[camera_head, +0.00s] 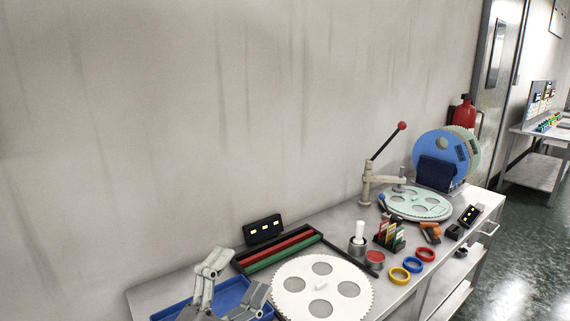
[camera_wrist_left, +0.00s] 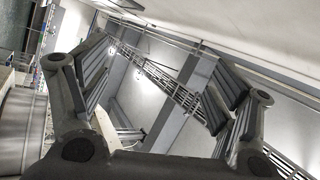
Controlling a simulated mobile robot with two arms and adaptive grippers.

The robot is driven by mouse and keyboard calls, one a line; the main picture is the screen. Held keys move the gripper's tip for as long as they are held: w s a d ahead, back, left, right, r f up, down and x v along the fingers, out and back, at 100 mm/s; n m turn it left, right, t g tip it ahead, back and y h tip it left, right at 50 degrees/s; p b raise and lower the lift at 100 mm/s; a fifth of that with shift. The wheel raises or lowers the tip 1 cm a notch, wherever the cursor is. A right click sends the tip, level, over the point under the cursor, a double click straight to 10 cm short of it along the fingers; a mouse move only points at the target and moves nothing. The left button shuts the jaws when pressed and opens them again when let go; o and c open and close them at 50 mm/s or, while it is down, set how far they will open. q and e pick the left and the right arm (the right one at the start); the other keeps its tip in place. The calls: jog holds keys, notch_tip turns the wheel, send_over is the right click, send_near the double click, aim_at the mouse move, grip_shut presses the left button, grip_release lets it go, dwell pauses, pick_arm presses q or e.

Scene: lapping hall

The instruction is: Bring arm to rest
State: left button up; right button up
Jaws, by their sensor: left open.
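My left gripper (camera_head: 232,287) shows at the bottom left of the head view, in front of the blue tray (camera_head: 172,312) at the near left end of the bench. Its two grey fingers stand apart with nothing between them. The left wrist view shows the same open gripper (camera_wrist_left: 158,88), with the fingers at either side and only ceiling, wall and a cable ladder (camera_wrist_left: 165,78) beyond. My right gripper is in neither view.
The bench (camera_head: 150,294) runs along a grey wall. It bears a white toothed disc (camera_head: 290,296), a rack with red and green bars (camera_head: 288,241), a lever press (camera_head: 368,180), a pale green disc (camera_head: 436,208) and coloured rings (camera_head: 399,276). Open floor (camera_head: 530,225) lies at right.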

pick_arm(q)
jog(key=a+f+n+y, duration=0.6)
jog(key=a+n+y, duration=0.1)
jog(key=n+y, duration=0.15)
jog(key=s+a+f+n+g+y, duration=0.1)
jog(key=s+a+f+n+g, duration=0.1)
jog(key=f, duration=0.4)
jog(key=s+a+f+n+g+y, duration=0.2)
jog(key=s+a+f+n+g, duration=0.1)
jog(key=f, duration=0.4)
jog(key=s+a+f+n+g+y, duration=0.2)
jog(key=s+f+n+g, duration=0.1)
jog(key=s+f, duration=0.3)
jog(key=shift+s+a+f+g, duration=0.2)
jog(key=shift+f+g, duration=0.3)
jog(key=shift+g, duration=0.4)
jog(key=s+d+f+n+g+h, duration=0.1)
jog(key=s+f+g, duration=0.2)
jog(key=s, duration=0.3)
jog(key=s+d+f+g+h, duration=0.1)
jog(key=s+f+g, duration=0.2)
jog(key=s, duration=0.4)
notch_tip(320, 180, down, 26)
jog(key=s+g, duration=0.2)
jog(key=s+a+f, duration=0.3)
jog(key=s+f, duration=1.3)
jog(key=shift+f+g+y, duration=0.2)
jog(key=shift+g+y, duration=0.15)
jog(key=shift+g, duration=0.05)
